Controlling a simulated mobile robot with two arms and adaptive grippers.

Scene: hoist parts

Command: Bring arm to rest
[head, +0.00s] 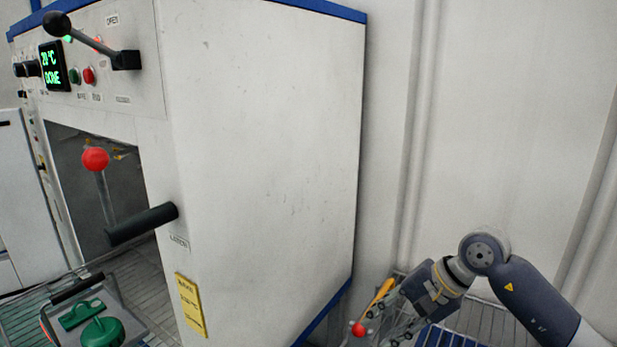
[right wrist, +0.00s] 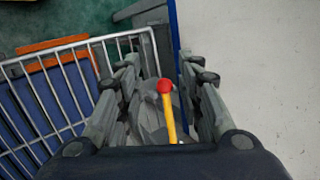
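My right arm comes in from the lower right in the head view. Its right gripper (head: 384,320) points down and left, low beside the big white machine (head: 265,150). The right wrist view shows the two fingers of this gripper (right wrist: 160,72) standing apart, open. A yellow rod with a red ball end (right wrist: 166,105) shows between the fingers, with no clear contact on either side. The yellow rod (head: 380,293) also shows in the head view, partly behind the fingers. My left gripper is not in view.
A wire rack (right wrist: 50,95) with blue and orange things is beside the right gripper. The machine has a lever (head: 95,42), a black handle (head: 142,224) and a red-knobbed lever (head: 96,160). Green parts (head: 100,330) lie at the lower left. The right wall is bare.

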